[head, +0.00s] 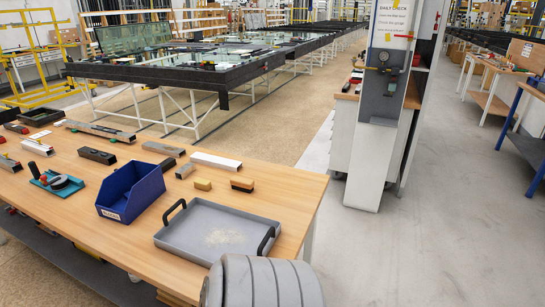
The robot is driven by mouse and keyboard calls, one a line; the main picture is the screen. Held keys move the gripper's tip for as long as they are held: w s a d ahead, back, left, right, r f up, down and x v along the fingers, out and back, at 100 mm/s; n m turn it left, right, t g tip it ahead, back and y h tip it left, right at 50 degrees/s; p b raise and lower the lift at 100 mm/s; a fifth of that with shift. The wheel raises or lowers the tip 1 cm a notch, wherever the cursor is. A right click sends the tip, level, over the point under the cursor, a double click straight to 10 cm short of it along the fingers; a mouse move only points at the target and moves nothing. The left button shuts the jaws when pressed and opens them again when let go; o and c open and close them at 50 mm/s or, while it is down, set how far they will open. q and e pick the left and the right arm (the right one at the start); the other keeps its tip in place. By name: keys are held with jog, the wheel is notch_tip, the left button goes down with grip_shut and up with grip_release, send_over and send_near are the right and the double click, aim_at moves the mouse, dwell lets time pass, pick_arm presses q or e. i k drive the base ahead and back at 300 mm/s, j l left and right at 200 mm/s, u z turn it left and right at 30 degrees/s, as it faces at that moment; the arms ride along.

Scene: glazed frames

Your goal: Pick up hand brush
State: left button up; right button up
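Two small blocks sit on the wooden table behind the grey tray. One is a brown, wood-coloured block with a darker lower part (242,184), which may be the hand brush. The other is a paler, yellowish block (203,184) just to its left. Both are too small to tell for sure which is the brush. Neither of my grippers shows in the head view.
The wooden table (75,218) carries a grey tray (186,236) with black handles and pale debris, a blue bin (135,192), a teal-based tool (57,182) and several bars. A grey column (380,100) stands right; open floor (440,230) lies beyond.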

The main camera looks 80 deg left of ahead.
aim_at(237, 183)
jog(key=i+u, duration=0.45)
jog(key=i+l+u, duration=0.2)
jog(key=i+u, duration=0.25)
jog(key=i+j+u, duration=0.1)
jog(key=u, duration=0.35)
jog(key=i+u, duration=0.55)
jog(key=u, duration=0.3)
jog(key=i+l+u, duration=0.2)
jog(key=u, duration=0.25)
jog(key=i+l+u, duration=0.2)
jog(key=u, duration=0.2)
